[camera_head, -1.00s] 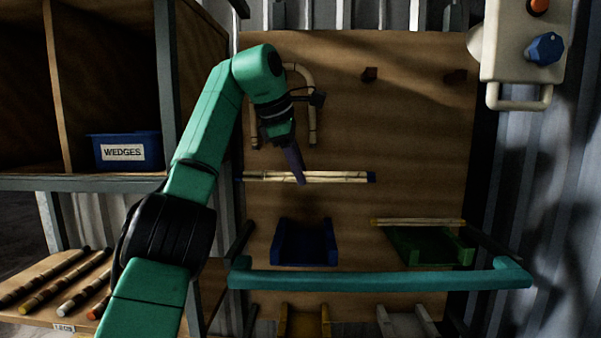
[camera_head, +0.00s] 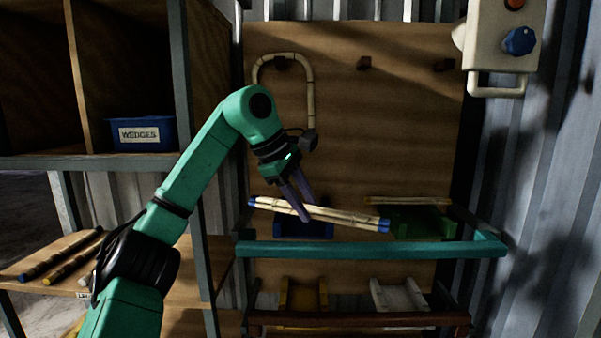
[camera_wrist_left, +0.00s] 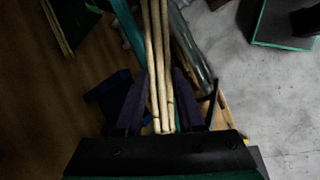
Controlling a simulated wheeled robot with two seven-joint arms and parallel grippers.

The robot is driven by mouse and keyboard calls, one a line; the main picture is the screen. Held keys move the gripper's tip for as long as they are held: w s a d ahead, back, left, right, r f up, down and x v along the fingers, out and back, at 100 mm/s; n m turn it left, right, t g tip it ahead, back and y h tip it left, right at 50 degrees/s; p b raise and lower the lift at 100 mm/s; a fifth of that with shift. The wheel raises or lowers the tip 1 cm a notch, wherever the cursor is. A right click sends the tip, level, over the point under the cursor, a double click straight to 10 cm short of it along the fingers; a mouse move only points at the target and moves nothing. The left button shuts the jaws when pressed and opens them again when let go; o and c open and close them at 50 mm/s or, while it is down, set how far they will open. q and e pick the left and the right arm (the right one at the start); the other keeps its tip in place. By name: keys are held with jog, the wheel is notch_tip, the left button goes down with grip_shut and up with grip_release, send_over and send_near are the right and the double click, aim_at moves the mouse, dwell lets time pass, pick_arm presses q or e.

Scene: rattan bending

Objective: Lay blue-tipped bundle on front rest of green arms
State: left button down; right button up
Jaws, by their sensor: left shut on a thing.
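The blue-tipped bundle (camera_head: 345,216) is a set of pale canes with blue ends. My left gripper (camera_head: 303,203) is shut on it left of its middle. In the head view the bundle tilts, its right end lower. It appears just above the teal-green front bar (camera_head: 420,249), clear of it in the picture; their depth gap is hard to tell. The wrist view shows the bundle (camera_wrist_left: 158,60) running lengthwise between the dark fingers, with part of a teal bar (camera_wrist_left: 128,25) beside it. My right gripper is out of view.
Behind the bar are a blue cradle (camera_head: 290,230) and a green cradle (camera_head: 425,222) with another cane bundle (camera_head: 405,201). Below are a yellow cradle (camera_head: 303,296), a white cradle (camera_head: 398,296) and a brown-red bar (camera_head: 360,319). A shelf (camera_head: 180,80) stands left.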

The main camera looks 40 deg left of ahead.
pick_arm(q)
jog(key=s+d+f+m+g+h, duration=0.1)
jog(key=d+f+m, duration=0.5)
jog(key=f, duration=0.6)
jog(key=s+d+f+m+g+h, duration=0.1)
jog(key=s+d+f+m+g, duration=0.3)
jog(key=f, duration=0.9)
jog(key=s+d+f+m+g+h, duration=0.1)
jog(key=s+d+f+m+g, duration=0.2)
jog(key=s+d+f+m, duration=0.3)
notch_tip(320, 180, down, 7)
jog(key=d+m, duration=0.1)
jog(key=m, duration=0.2)
jog(key=shift+s+d+f, duration=0.2)
jog(key=shift+d, duration=0.1)
